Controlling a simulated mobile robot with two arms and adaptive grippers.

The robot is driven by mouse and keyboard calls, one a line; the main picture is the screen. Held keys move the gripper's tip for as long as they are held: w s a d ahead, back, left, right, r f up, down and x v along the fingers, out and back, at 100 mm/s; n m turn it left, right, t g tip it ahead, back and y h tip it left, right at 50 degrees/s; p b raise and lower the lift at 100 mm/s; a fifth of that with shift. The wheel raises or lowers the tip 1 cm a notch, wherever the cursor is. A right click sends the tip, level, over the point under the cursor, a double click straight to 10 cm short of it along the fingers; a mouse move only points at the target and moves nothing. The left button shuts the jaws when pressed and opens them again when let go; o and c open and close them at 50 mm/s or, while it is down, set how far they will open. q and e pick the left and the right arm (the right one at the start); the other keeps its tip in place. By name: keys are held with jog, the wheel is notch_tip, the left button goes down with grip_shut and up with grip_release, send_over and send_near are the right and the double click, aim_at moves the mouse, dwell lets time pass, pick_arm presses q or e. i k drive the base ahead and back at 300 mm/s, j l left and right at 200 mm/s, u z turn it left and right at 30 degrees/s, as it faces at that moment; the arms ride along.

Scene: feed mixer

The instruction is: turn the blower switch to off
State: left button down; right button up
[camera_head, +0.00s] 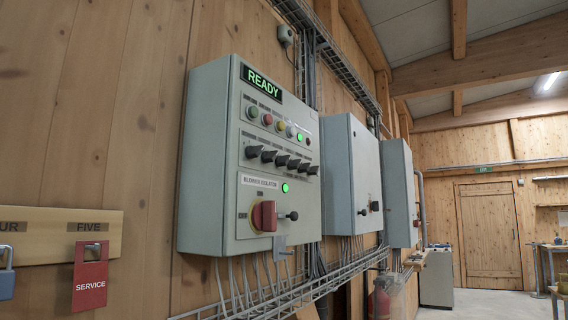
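A grey control panel (208,165) hangs on the wooden wall, with a lit green "READY" display (262,83) at its top. Low on its front is a label reading "BLOWER ISOLATOR" (259,182). Below the label is a red rotary switch handle (264,216) on a yellowish plate. Neither of my grippers is in view.
The panel also carries a row of black rotary switches (282,159) and coloured buttons (267,119). A wooden board at left holds a red "SERVICE" tag (91,278). A cable tray (290,293) runs below the panel. More grey cabinets (350,175) stand to the right.

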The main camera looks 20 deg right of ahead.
aim_at(314, 170)
jog(key=i+l+z, duration=0.1)
jog(key=l, duration=0.3)
jog(key=i+l+z, duration=0.1)
jog(key=l, duration=0.3)
jog(key=i+l+z, duration=0.1)
jog(key=i+l, duration=0.2)
